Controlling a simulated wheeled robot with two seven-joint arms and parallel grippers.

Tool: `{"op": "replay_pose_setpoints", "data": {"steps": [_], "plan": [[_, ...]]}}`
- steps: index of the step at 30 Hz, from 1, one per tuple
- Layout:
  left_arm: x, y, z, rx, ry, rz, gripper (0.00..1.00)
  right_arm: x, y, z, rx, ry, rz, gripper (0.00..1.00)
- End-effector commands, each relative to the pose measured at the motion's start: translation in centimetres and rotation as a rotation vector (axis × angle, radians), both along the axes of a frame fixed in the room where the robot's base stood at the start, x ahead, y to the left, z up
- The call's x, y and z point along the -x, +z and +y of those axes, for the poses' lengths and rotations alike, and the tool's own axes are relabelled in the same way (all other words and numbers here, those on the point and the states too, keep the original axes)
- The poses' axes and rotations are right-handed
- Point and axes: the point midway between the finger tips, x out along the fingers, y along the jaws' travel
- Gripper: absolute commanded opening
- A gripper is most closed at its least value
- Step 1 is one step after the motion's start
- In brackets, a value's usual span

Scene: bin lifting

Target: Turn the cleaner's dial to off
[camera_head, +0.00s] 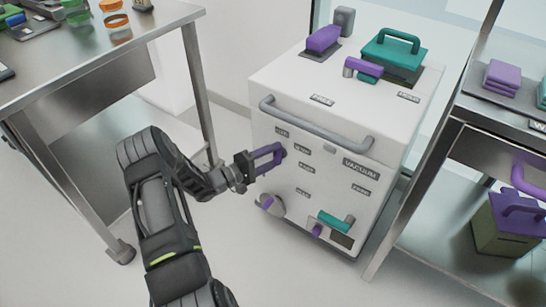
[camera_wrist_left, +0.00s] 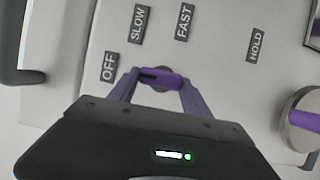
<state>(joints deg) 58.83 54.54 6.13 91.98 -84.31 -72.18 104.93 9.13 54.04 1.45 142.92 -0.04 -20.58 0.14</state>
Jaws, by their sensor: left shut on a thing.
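The cleaner (camera_head: 345,115) is a white box with a grey bar handle on its front top edge. My left gripper (camera_head: 272,157), with purple fingers, is at the upper left of its front face. In the left wrist view, its fingers (camera_wrist_left: 160,82) are shut on the purple grip of the dial (camera_wrist_left: 162,75). The OFF label (camera_wrist_left: 108,66), SLOW label (camera_wrist_left: 139,23) and FAST label (camera_wrist_left: 185,21) lie around the dial. The fingers hide part of the dial, so I cannot tell which label it points at. My right gripper is not in view.
A round knob with a purple bar (camera_head: 270,205) is below the dial, near the HOLD label (camera_wrist_left: 256,44). A teal lever (camera_head: 336,222) is lower right on the front. A steel table (camera_head: 90,55) stands left and a shelf (camera_head: 500,115) right. Floor between is clear.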

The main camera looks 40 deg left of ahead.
Motion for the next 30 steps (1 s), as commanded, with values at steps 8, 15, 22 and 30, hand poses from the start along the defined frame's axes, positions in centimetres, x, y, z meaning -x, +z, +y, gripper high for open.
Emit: {"op": "replay_pose_setpoints", "data": {"steps": [8,15,22,30], "plan": [[0.0,0.0,0.2,0.004,0.005,0.002,0.16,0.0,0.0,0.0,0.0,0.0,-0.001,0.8],[0.0,0.0,0.1,0.003,0.004,0.001,0.73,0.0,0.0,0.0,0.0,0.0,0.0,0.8],[0.0,0.0,0.1,0.002,0.002,0.001,0.78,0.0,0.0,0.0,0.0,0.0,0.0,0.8],[1.2,0.0,0.6,0.001,0.004,0.003,0.78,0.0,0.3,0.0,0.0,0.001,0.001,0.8]]}}
